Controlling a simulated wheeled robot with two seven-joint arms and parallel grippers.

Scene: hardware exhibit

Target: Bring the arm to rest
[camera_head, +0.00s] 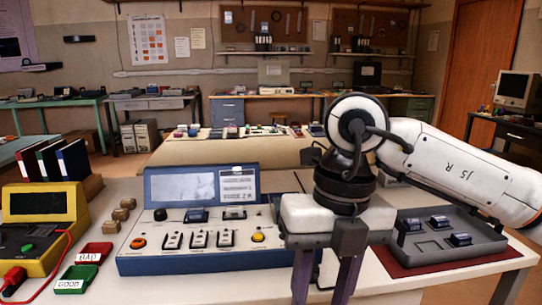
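My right arm (450,165) comes in from the right and bends down at a black wrist joint. Its gripper (323,282) points down at the front of the table, just right of the blue test panel (195,260). The fingertips are cut off by the bottom edge. My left gripper is not in view.
A grey tray (450,255) with several small blue parts lies right of the gripper, on a dark red mat (395,268). A yellow meter (45,215), red bin (94,252) and green bin (76,279) stand left. Bare table (220,287) shows in front of the panel.

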